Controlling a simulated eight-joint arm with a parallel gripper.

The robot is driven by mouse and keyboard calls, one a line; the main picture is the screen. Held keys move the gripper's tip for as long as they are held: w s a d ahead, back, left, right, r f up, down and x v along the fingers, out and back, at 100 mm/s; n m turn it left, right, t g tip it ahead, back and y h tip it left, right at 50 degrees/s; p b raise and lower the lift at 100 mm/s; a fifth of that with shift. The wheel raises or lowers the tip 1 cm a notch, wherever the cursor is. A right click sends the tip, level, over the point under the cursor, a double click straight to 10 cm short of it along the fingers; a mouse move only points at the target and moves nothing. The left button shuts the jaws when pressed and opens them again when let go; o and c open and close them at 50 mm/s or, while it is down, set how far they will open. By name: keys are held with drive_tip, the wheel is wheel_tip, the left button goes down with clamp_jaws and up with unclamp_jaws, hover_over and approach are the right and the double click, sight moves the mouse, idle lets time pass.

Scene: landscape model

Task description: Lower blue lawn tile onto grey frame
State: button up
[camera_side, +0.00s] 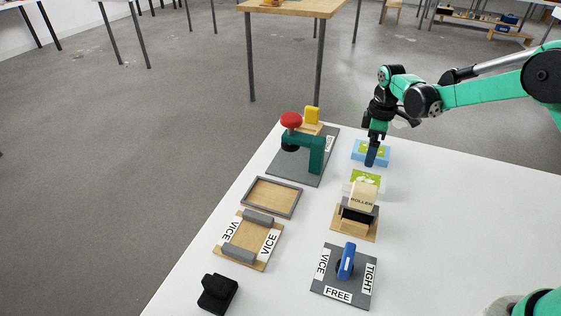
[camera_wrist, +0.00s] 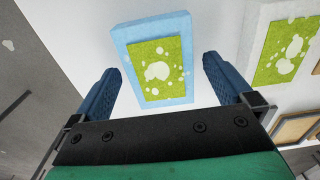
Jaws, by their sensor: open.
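The blue lawn tile (camera_side: 357,153) is a light blue slab with a green, white-spotted top, flat on the white table at the back. In the wrist view the tile (camera_wrist: 122,38) lies ahead of and partly between my fingers, turned slightly. My gripper (camera_side: 371,158) is open and empty, pointing down over the tile in the side view. The grey frame (camera_side: 251,205), a grey rim around a wooden floor, lies empty at the left of the table.
A white lawn tile (camera_side: 364,186) lies in front of the blue one. The roller block (camera_side: 361,200) stands nearer. A green press with a red knob (camera_side: 291,119) stands between tile and frame. The vice (camera_side: 247,240), a blue-handled lever (camera_side: 347,262) and a black block (camera_side: 218,293) are nearer.

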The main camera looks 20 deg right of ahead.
drive_tip(key=c, duration=0.9)
drive_tip(key=shift+o, duration=0.2)
drive_tip(key=shift+r, duration=2.75)
